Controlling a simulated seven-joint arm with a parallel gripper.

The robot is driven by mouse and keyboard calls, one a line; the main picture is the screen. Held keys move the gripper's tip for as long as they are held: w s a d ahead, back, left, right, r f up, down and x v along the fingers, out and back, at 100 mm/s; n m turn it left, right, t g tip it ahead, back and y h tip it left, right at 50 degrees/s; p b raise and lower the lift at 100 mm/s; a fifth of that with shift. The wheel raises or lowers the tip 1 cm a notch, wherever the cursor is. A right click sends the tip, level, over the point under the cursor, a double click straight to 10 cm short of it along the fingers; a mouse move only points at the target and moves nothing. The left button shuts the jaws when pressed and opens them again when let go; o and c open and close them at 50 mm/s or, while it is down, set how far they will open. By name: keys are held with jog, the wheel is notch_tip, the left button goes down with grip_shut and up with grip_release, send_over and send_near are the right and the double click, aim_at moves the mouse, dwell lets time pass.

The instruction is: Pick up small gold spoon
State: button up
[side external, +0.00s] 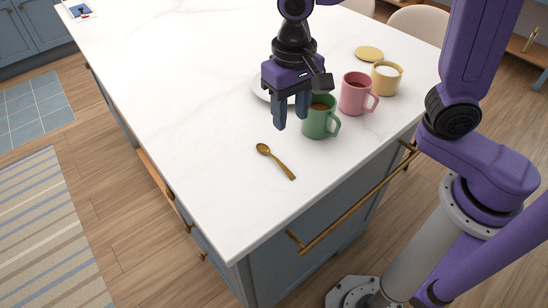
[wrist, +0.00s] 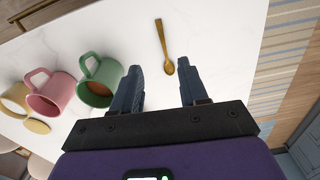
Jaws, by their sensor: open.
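The small gold spoon (side external: 275,161) lies flat on the white countertop (side external: 180,90) near its front edge, its bowl toward the upper left and its handle toward the lower right. In the wrist view the spoon (wrist: 164,45) lies ahead of the fingertips, with its bowl showing between the fingers. My gripper (side external: 291,117) is open and empty, fingers pointing down, above the counter and up-picture of the spoon. In the wrist view my gripper (wrist: 160,75) shows two dark fingers set well apart.
A green mug (side external: 320,118) with brown liquid stands close to the right of my gripper. A pink mug (side external: 357,94) and a yellow cup (side external: 386,78) stand beyond it, with a gold lid (side external: 369,54) behind. A white plate (side external: 261,88) is partly hidden behind my gripper. The counter left of the spoon is clear.

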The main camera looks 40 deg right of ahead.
send_over(285, 169)
jog(key=f, duration=0.9)
jog(key=shift+s+d, duration=0.15)
jog(key=shift+s, duration=0.15)
jog(key=shift+w+f, duration=0.15)
jog(key=shift+f, duration=1.4)
jog(key=shift+w+f, duration=0.15)
jog(key=shift+f, duration=1.35)
grip_shut()
